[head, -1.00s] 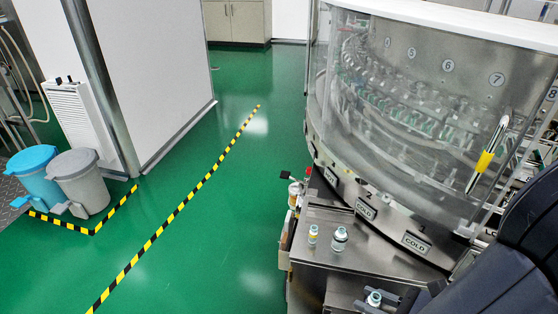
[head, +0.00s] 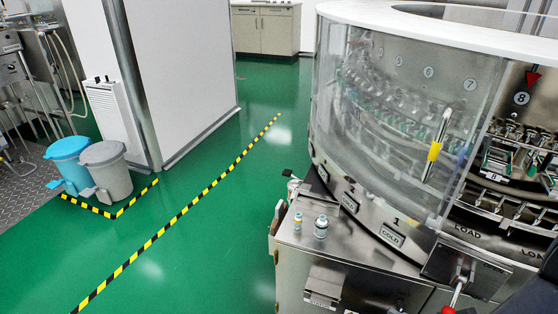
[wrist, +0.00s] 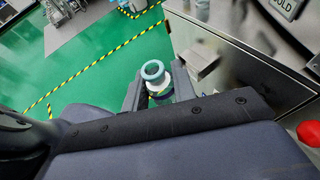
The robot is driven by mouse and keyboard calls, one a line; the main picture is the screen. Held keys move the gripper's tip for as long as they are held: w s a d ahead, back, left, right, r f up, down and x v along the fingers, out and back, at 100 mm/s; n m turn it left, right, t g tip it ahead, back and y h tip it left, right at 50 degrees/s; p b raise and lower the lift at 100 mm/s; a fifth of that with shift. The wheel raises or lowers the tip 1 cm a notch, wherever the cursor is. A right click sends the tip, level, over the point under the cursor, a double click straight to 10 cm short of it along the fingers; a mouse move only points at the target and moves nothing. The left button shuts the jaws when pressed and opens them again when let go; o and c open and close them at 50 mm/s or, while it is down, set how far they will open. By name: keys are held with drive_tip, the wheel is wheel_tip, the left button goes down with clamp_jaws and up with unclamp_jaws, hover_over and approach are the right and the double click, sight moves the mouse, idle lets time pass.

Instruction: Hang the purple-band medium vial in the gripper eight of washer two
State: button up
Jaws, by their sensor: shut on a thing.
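A vial (wrist: 153,71) with a pale teal ring on top is held between the two fingers of my gripper (wrist: 155,88) in the wrist view. Washer two (head: 400,120) stands at the right of the head view. Its open load section shows metal grippers (head: 512,132) under the round label 8 (head: 521,98).
Two vials, a small one (head: 298,221) and a larger one (head: 320,227), stand on the steel ledge (head: 305,245). A clear curved guard (head: 440,90) covers the washer left of the opening. Green floor (head: 220,240) is free at left.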

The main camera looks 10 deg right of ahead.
drive_tip(key=shift+w+f, duration=0.1)
drive_tip(key=shift+w, duration=0.6)
drive_tip(key=w+d+m+h, duration=0.1)
drive_tip(key=w, duration=1.8)
drive_tip(key=w+a+m+t+h, duration=0.1)
drive_tip(key=w+a+m+h, duration=0.1)
drive_tip(key=w+a, duration=1.25)
wheel_tip(320, 180, up, 23)
drive_tip(key=s+p, duration=0.1)
drive_tip(key=p, duration=2.1)
drive_tip(key=shift+d+f, duration=0.15)
drive_tip(key=shift+d, duration=0.2)
drive_tip(key=shift+f, duration=0.1)
